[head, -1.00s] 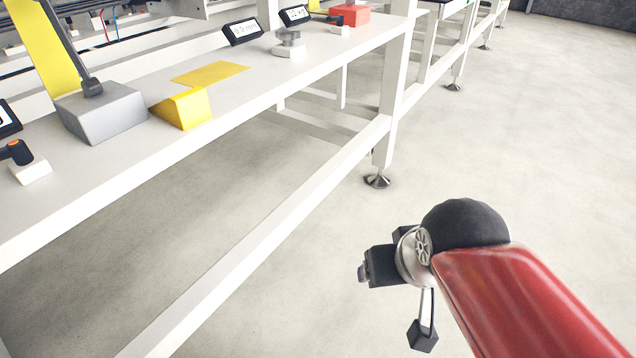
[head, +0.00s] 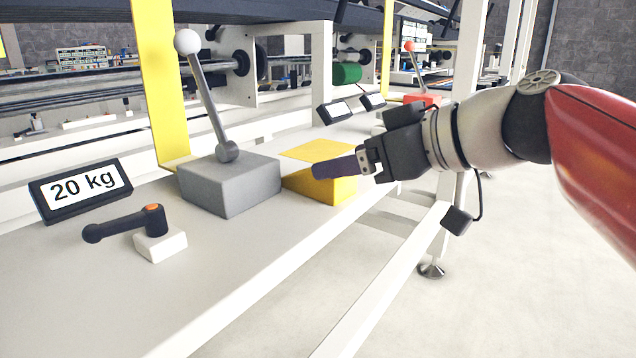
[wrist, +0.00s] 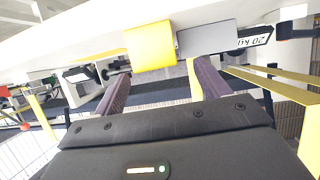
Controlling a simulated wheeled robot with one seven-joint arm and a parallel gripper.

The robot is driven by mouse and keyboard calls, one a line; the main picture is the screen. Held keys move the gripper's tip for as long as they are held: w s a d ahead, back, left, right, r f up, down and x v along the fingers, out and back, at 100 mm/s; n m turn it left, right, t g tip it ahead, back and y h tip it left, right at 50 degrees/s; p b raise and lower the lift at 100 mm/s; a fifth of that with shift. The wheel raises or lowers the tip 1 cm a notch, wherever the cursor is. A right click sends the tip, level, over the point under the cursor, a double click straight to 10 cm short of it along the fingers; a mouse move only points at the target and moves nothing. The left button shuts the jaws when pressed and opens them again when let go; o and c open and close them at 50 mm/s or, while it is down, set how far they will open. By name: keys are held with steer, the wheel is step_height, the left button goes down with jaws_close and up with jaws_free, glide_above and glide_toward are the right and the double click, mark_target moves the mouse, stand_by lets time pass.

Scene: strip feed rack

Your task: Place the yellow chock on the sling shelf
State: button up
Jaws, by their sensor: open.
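The yellow chock (head: 335,190) is a wedge-like block on the white bench top, against the right side of a grey block (head: 230,185). My gripper (head: 328,169) reaches in from the right, its dark fingers overlapping the chock in the head view and hiding part of it. In the wrist view, which is upside down, the chock (wrist: 150,46) shows beyond the gap between the spread fingers (wrist: 158,76). The gripper is open and holds nothing; contact with the chock cannot be seen. I cannot tell which surface is the sling shelf.
A lever with a white knob (head: 187,42) rises from the grey block. A "20 kg" sign (head: 82,190) and a black handle on a white base (head: 160,245) stand at left. A yellow upright (head: 155,80) is behind. Open floor lies at right.

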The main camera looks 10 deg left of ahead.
mark_target(304, 170)
steer(key=x, duration=0.6)
steer(key=shift+w+f, duration=0.2)
steer(key=shift+f, duration=0.1)
steer(key=shift+c, duration=0.2)
steer(key=c, duration=1.2)
steer(key=shift+c, duration=0.2)
steer(key=shift+r, duration=0.1)
